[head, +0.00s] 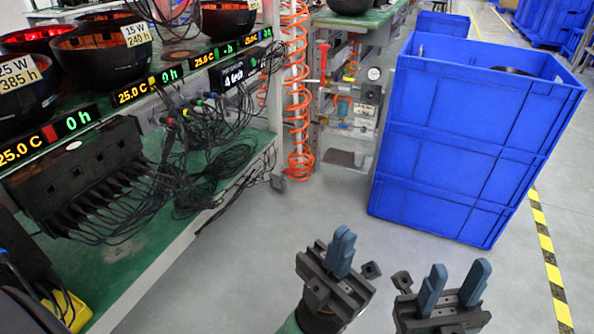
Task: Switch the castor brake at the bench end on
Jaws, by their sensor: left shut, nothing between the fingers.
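The bench (205,228) runs along the left with a green lower shelf and a pale frame. At its far end, low by the floor, is a small dark grey piece (278,183) that looks like the castor or its brake pedal. It is too small to tell whether the brake is on or off. My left gripper (342,252) is shut and empty, in front of the open floor at the bottom centre, apart from the bench end. My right gripper (458,284) is open and empty at the bottom right, with its two blue fingers apart.
Stacked blue crates (450,140) stand right of the bench end. An orange coiled hose (299,100) hangs beside the bench end. Black cables (215,150) crowd the lower shelf. Grey floor (300,215) lies clear between bench and crates.

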